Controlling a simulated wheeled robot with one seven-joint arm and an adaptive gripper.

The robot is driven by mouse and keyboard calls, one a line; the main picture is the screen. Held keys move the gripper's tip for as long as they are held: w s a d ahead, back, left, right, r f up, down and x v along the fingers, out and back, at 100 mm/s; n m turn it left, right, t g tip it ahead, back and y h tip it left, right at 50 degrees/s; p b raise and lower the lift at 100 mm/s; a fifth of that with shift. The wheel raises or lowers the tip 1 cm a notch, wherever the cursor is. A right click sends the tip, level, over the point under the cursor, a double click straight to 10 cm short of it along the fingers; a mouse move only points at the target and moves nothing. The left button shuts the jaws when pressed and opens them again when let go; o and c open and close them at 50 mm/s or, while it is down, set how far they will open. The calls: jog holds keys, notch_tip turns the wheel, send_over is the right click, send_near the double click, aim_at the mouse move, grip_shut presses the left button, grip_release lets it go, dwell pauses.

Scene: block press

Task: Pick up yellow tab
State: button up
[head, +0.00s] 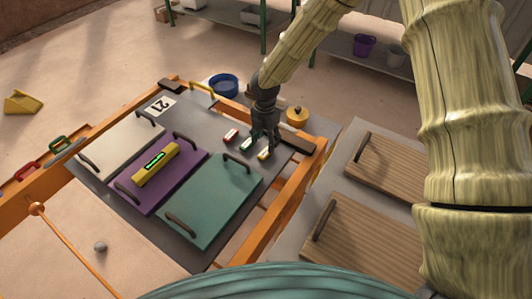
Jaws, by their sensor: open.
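A small yellow tab (264,154) with a pale part lies on the grey board (200,112), near its right corner. It is the rightmost in a short row with a green tab (246,145) and a red tab (231,135). My gripper (263,141) points down just behind and above the yellow tab, with its fingers apart and nothing seen between them. The fingertips overlap the area beside the green and yellow tabs in the picture, so I cannot tell whether they touch either one.
Left of the tabs are white (120,148), purple (188,165) and teal (222,200) handled panels. A yellow device (155,166) lies on the purple one. An orange frame (272,216) edges the board. Wooden handled panels (392,170) are at right. A blue bowl (223,86) stands behind.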

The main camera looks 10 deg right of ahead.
aim_at(266, 153)
jog(key=shift+d+f+p, duration=0.2)
jog(key=shift+f+p, duration=0.25)
jog(key=shift+f, duration=2.05)
jog(key=c, duration=1)
